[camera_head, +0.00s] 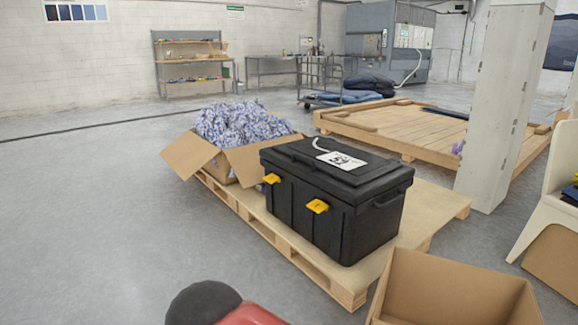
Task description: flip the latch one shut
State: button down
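A black toolbox (330,222) stands upright on a wooden pallet, with its lid (300,158) down. Two yellow latches are on its front face, just below the lid edge: a left latch (271,178) and a right latch (317,206). Both appear to stick outward from the box, tilted rather than flat against it. I cannot tell which is latch one. A white label (342,160) lies on the lid. My gripper does not show in this view. A dark rounded part and a red part at the bottom edge may be mine.
The pallet (290,262) also bears an open carton (248,160) of blue-white crumpled material. An empty open carton (455,290) stands front right. A pillar (500,110), a pale chair (553,190) and a wooden platform (410,128) stand behind or right. The left floor is clear.

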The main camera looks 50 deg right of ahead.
aim_at(272, 178)
jog(key=i+l+z, duration=0.15)
jog(key=i+z, duration=0.3)
jog(key=i+l+z, duration=0.1)
jog(key=i+z, duration=0.15)
jog(key=z, duration=0.15)
jog(key=i+z, duration=0.3)
jog(key=z, duration=0.15)
jog(key=i+j+z, duration=0.25)
jog(key=z, duration=0.15)
jog(key=i+j+z, duration=0.3)
jog(key=z, duration=0.15)
jog(key=i+l+z, duration=0.2)
jog(key=i+z, duration=0.2)
jog(key=i, duration=0.15)
jog(key=i+z, duration=0.35)
jog(key=i, duration=0.15)
jog(key=u, duration=1.8)
jog(key=i+l, duration=0.05)
